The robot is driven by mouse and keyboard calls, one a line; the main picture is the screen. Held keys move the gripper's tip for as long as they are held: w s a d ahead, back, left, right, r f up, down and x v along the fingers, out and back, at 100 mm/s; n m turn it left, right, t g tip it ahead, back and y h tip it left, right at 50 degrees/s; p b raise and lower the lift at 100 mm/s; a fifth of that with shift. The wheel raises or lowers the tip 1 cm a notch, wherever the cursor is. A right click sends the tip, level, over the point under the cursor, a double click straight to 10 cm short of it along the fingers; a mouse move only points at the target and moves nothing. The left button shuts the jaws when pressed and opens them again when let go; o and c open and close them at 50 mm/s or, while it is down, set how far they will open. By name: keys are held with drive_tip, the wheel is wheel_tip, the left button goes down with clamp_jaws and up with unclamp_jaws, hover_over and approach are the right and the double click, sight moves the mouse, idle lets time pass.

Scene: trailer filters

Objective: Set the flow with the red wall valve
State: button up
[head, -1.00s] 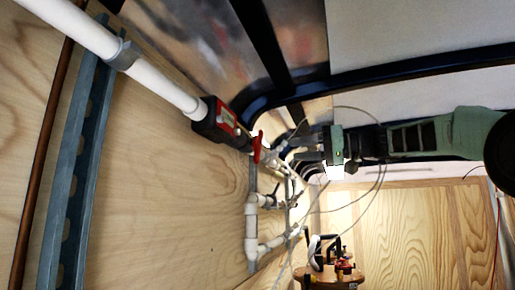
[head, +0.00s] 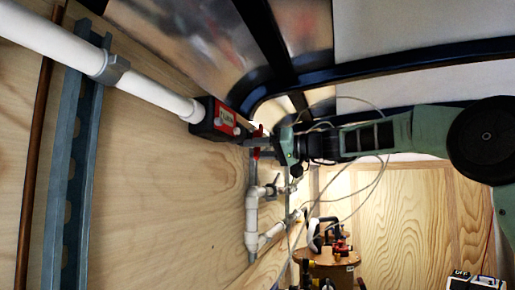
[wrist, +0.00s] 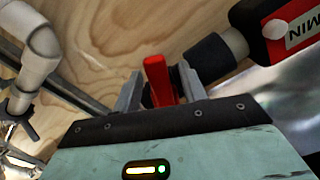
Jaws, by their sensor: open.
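The red wall valve handle (wrist: 158,78) stands between the two open fingers of my gripper (wrist: 160,88) in the wrist view. The fingers lie on either side of it, and I cannot tell whether either one touches it. In the head view the red valve (head: 256,140) is partly hidden by my gripper (head: 268,146), which reaches it from the right. The red and black flow meter (head: 215,117) sits on the white pipe just left of the valve. It also shows at the upper right of the wrist view (wrist: 290,27).
White pipe fittings (head: 251,215) run down the plywood wall below the valve. A grey slotted rail (head: 72,170) and a brown pipe (head: 38,150) are at the left. A round wooden table (head: 325,258) with several items stands lower right. Thin cables loop around my arm.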

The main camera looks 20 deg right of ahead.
clamp_jaws()
drive_tip(key=shift+f+b, duration=0.25)
drive_tip(key=shift+b, duration=0.65)
drive_tip(key=shift+w+d+n+b, duration=0.1)
drive_tip(key=shift+n+b, duration=0.3)
drive_tip(key=shift+b, duration=0.2)
drive_tip(key=shift+r, duration=0.2)
unclamp_jaws()
drive_tip(key=shift+d, duration=0.1)
drive_tip(key=b+v, duration=0.8)
drive_tip(key=v, duration=0.9)
